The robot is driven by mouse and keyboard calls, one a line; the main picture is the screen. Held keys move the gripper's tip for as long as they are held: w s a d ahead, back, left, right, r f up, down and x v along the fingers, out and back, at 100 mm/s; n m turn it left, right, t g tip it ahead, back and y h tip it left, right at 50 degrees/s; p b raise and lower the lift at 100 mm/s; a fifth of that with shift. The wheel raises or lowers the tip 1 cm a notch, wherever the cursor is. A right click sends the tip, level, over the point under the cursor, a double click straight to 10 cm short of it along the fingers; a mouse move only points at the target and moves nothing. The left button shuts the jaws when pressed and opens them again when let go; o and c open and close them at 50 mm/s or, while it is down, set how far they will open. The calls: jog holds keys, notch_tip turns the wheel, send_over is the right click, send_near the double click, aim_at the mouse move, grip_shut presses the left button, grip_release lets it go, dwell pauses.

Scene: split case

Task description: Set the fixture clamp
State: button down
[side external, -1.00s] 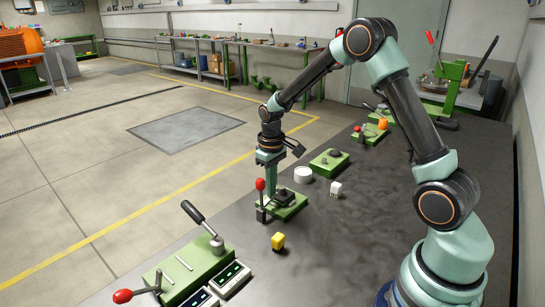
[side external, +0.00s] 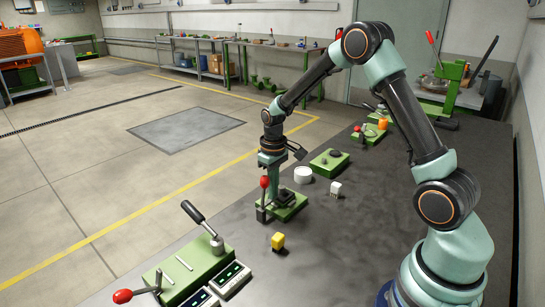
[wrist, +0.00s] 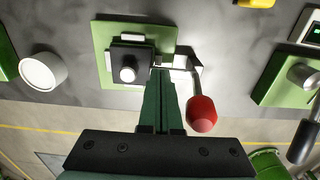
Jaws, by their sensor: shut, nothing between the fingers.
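The fixture clamp stands on the dark bench: a green base plate (side external: 292,211), a black block (side external: 285,196) and a lever with a red knob (side external: 264,182), which stands nearly upright. In the wrist view the green plate (wrist: 101,38), the black block (wrist: 132,52) with a pale round top, and the red knob (wrist: 201,114) all show. My gripper (side external: 268,184) is low over the clamp, right behind the red lever. In the wrist view my gripper (wrist: 160,76) is shut and empty, just left of the lever. I cannot tell whether it touches the lever.
A green fixture with a black handle (side external: 196,268) is at the front left, another green fixture (side external: 329,162) behind. Bare bench lies to the right.

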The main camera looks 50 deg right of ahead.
jog(key=shift+r, duration=2.5)
jog(key=shift+r, duration=0.35)
jog(key=s+a+r+t, duration=0.1)
jog(key=s+a+r, duration=0.1)
jog(key=r, duration=0.3)
jog(key=s+a+r+t, duration=0.2)
jog(key=s+a+r, duration=0.1)
jog(key=r, duration=0.2)
jog(key=s+a+r+t, duration=0.1)
jog(key=s+a+r, duration=0.1)
jog(key=s, duration=0.3)
jog(key=s+a+r+t, duration=0.1)
jog(key=s+a+r, duration=0.1)
jog(key=s, duration=0.3)
jog(key=shift+s+a+t, duration=0.25)
jog(key=shift+a+t, duration=0.05)
jog(key=shift+a, duration=0.2)
jog(key=shift+r, duration=0.1)
